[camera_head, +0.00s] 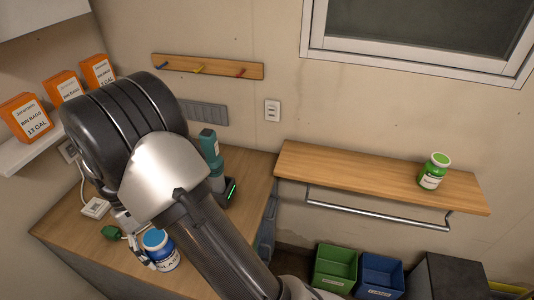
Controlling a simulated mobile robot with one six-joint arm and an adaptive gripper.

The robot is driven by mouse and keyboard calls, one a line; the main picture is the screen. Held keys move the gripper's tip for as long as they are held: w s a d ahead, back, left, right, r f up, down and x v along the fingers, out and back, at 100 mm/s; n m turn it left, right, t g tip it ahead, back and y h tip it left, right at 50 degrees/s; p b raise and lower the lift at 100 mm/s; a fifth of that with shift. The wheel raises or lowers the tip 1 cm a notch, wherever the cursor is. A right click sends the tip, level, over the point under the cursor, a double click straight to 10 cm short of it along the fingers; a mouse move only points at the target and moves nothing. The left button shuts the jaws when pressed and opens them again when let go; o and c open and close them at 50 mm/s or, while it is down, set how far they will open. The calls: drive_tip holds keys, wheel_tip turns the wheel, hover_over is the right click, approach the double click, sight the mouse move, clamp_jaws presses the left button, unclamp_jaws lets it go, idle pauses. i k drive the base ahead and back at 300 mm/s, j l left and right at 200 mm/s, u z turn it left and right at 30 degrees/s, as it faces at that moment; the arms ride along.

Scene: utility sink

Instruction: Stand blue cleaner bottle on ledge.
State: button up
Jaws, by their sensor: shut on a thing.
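The blue cleaner bottle (167,259), with a blue cap and a white label, shows at the lower left over the wooden counter. My gripper (147,261) is at its left side and shut on it. My arm hides part of the gripper and the bottle's right side. I cannot tell whether the bottle touches the counter. The wooden ledge (350,173) is on the wall at the right, with a metal rail under it. A green jar (432,173) stands on its right part; the left and middle are bare.
A teal bottle (210,146) stands on the counter (258,172) behind my arm, by a dark device with a green light (230,190). A small green object (111,232) lies near my gripper. Green (335,266) and blue (380,273) bins are below the ledge. Orange boxes (25,117) stand on the left shelf.

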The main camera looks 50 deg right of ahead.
sight(448, 186)
drive_tip(key=k+l+z, duration=0.65)
drive_tip(key=i+z, duration=0.1)
drive_tip(key=z, duration=1.8)
